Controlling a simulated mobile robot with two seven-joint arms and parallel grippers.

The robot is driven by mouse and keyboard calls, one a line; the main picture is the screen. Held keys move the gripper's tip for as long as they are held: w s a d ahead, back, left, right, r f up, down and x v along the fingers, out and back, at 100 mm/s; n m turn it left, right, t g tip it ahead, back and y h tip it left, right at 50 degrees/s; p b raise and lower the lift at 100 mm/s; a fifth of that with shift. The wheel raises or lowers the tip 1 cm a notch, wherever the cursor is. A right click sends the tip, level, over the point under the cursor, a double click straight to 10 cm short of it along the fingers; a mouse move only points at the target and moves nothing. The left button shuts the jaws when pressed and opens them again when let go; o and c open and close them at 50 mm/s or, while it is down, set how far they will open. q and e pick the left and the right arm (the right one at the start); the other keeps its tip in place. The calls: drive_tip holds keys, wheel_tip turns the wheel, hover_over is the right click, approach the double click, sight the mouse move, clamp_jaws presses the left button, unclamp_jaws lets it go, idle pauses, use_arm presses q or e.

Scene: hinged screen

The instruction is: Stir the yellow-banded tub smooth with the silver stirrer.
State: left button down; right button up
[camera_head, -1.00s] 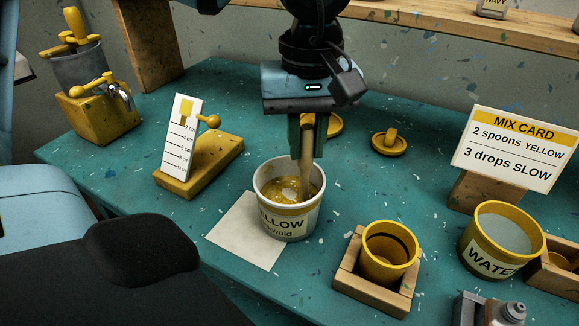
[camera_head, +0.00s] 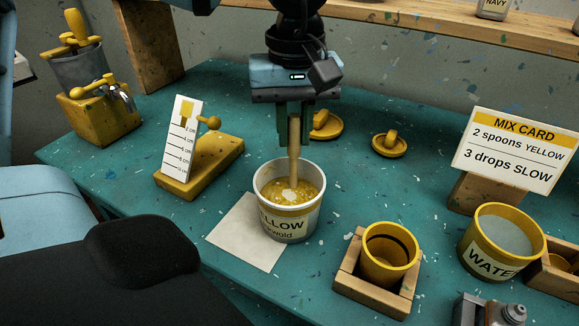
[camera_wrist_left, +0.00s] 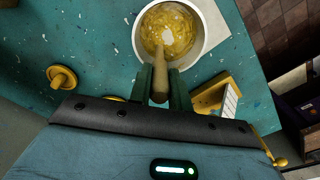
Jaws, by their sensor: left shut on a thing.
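The yellow-banded tub (camera_head: 288,222) stands upright on the bench, partly on a pale sheet. It holds lumpy yellow paint with a pale patch in it, and the paint also shows in the left wrist view (camera_wrist_left: 168,30). My left gripper (camera_head: 294,118) is above the tub, shut on a tan, wooden-looking stick (camera_head: 294,160). The stick's lower end is in the paint, so any silver part is hidden. The stick also shows between the fingers in the left wrist view (camera_wrist_left: 160,78). My right gripper is not seen.
A yellow cup in a wooden holder (camera_head: 390,252) and a WATER tub (camera_head: 498,240) stand to the right. A mix card (camera_head: 515,150) stands behind them. A gauge on a yellow base (camera_head: 198,165) is left. Yellow lids (camera_head: 388,146) lie behind.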

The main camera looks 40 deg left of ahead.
use_arm(q)
drive_tip(key=s, duration=0.2)
drive_tip(key=s+a, duration=0.1)
drive_tip(key=s, duration=0.1)
drive_tip(key=shift+s, duration=0.15)
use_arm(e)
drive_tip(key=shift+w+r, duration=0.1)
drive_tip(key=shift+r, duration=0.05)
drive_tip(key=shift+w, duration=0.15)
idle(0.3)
